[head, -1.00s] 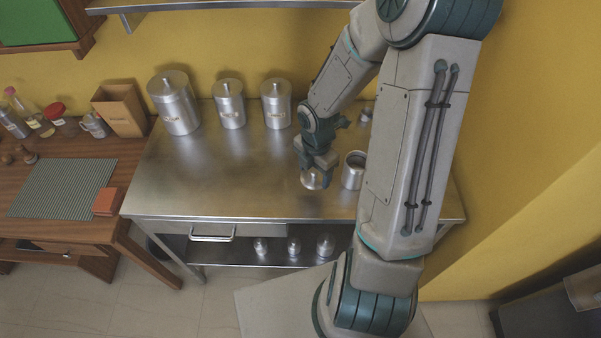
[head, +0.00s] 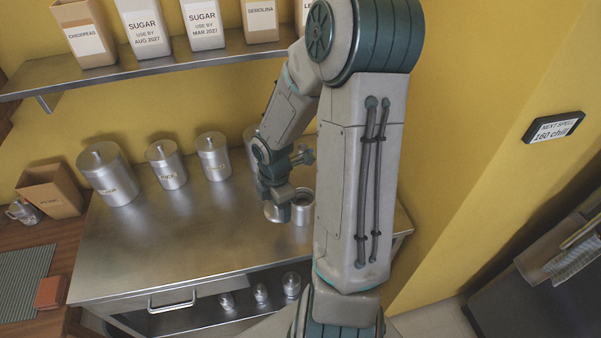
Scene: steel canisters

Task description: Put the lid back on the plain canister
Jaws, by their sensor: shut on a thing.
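My gripper (head: 274,203) is over the right part of the steel table, pointing down. It is shut on a round steel lid (head: 272,213), held low over the tabletop; I cannot tell the exact gap beneath it. An open steel canister (head: 302,209) stands upright just right of the lid, its dark mouth showing. I see no label on it, but its right side is close against my arm in the picture. The lid is beside the canister's rim, not over it.
Lidded canisters (head: 107,175) (head: 166,165) (head: 213,157) line the table's back; another (head: 250,140) is partly hidden by my arm. The steel table (head: 170,240) is clear at front left. A shelf (head: 170,66) with cartons hangs above. Small canisters (head: 261,294) stand below.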

